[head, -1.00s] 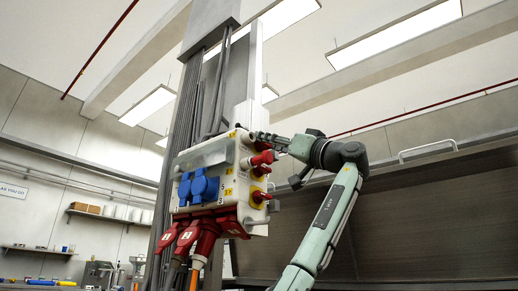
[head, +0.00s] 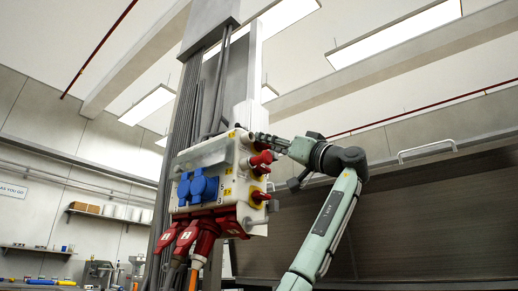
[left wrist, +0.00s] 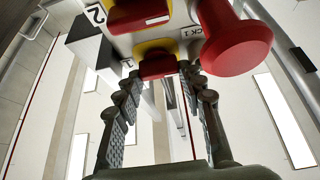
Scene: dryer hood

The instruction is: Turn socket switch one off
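A white socket box (head: 235,190) hangs on the column in the head view. Red rotary switches on yellow plates line its right side, including an upper one (head: 262,158) and a lower one (head: 259,196). My left gripper (head: 258,139) is at the top of that side. In the left wrist view my left gripper (left wrist: 158,85) has its fingers apart, with a red switch on a yellow base (left wrist: 157,64) just beyond and between the tips. Contact cannot be told. A large red knob (left wrist: 236,45) is close on the right. My right gripper is not in view.
Blue sockets (head: 198,188) are on the box front, with red plugs (head: 190,235) and cables below. A grey hood panel with a handle (head: 427,151) is behind my arm. Shelves (head: 110,215) are far left.

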